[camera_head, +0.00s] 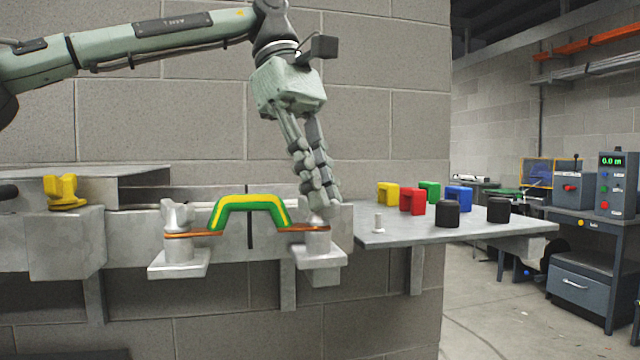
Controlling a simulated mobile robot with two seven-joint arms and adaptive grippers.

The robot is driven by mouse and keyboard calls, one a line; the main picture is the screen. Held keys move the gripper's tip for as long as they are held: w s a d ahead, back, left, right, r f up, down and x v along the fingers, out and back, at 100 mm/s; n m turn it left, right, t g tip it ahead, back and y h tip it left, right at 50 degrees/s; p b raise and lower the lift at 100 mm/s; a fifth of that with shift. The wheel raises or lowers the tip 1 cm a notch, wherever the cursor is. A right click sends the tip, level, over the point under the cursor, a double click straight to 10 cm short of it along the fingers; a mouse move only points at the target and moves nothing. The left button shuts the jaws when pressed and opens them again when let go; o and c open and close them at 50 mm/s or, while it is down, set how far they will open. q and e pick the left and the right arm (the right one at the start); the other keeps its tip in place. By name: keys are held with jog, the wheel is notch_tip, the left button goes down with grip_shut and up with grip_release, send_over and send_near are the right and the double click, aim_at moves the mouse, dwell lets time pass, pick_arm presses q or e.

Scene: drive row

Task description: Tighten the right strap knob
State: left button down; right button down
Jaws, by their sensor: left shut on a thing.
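A green-and-yellow strap (252,203) arches between two metal posts, with a copper end lug at each. The left strap knob (177,214) is a grey winged knob on the left post, above its copper lug. My left gripper (320,202) points down at the right post, its fingers closed around the right strap knob. That knob is mostly hidden by the fingers; the right copper lug (303,227) shows just below. The right post's bracket (318,259) is in clear view. My right gripper is not in view.
A yellow knob (65,193) sits on a grey block at the left. A grey console (590,200) stands at far right. The block wall is close behind.

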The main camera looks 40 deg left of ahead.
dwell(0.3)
pick_arm(q)
jog(key=c, duration=1.6)
grip_release()
jog(key=v, duration=1.2)
jog(key=shift+r, duration=0.1)
